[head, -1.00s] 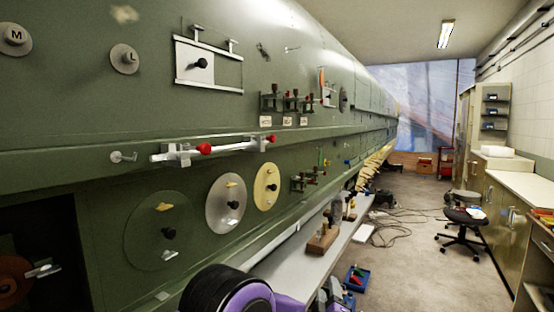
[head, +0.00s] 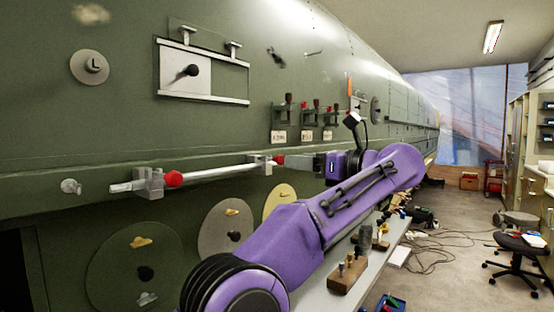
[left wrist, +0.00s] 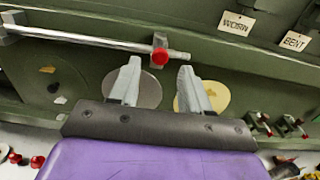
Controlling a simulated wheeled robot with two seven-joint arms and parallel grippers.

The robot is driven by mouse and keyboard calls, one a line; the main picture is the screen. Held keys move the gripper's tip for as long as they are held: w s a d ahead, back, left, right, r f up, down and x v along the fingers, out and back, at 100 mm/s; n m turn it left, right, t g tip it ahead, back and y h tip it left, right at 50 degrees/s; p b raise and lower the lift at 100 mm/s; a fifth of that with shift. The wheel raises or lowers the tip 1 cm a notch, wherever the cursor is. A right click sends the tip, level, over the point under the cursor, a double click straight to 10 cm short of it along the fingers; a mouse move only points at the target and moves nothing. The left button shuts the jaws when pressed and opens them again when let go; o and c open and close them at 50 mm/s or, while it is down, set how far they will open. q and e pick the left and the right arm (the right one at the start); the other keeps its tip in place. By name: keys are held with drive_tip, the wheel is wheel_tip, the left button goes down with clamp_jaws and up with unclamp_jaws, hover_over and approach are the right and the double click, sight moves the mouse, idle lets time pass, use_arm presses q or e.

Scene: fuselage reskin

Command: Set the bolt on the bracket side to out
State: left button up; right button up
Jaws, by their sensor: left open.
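A long silver bolt rod (head: 215,173) runs level along the green fuselage ledge. It passes through two silver bracket blocks, one at its left end (head: 148,184) and one further right (head: 259,164). Each block has a red knob beside it, the left knob (head: 174,179) and the right knob (head: 278,160). My left gripper (head: 309,163) is open and empty at the rod's right end, just right of the right knob. In the left wrist view the right red knob (left wrist: 160,57) lies beyond and between the two open fingertips (left wrist: 159,67). Contact cannot be told. My right gripper is not in view.
A small silver fitting (head: 70,186) sits left of the rod. Round plates are below the ledge, partly behind my arm. Small tagged clamps (head: 308,115) stand above the gripper.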

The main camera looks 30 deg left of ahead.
sight(282, 159)
use_arm(q)
drive_tip(key=a+p, duration=0.1)
drive_tip(key=a, duration=0.6)
drive_tip(key=shift+w+a, duration=0.1)
drive_tip(key=shift+w, duration=0.1)
drive_tip(key=shift+w+d, duration=0.1)
drive_tip(key=shift+d, duration=0.3)
drive_tip(key=shift+c, duration=0.8)
clamp_jaws()
drive_tip(key=shift+d, duration=1.25)
drive_tip(key=shift+o, duration=0.8)
unclamp_jaws()
drive_tip(key=shift+d, duration=0.15)
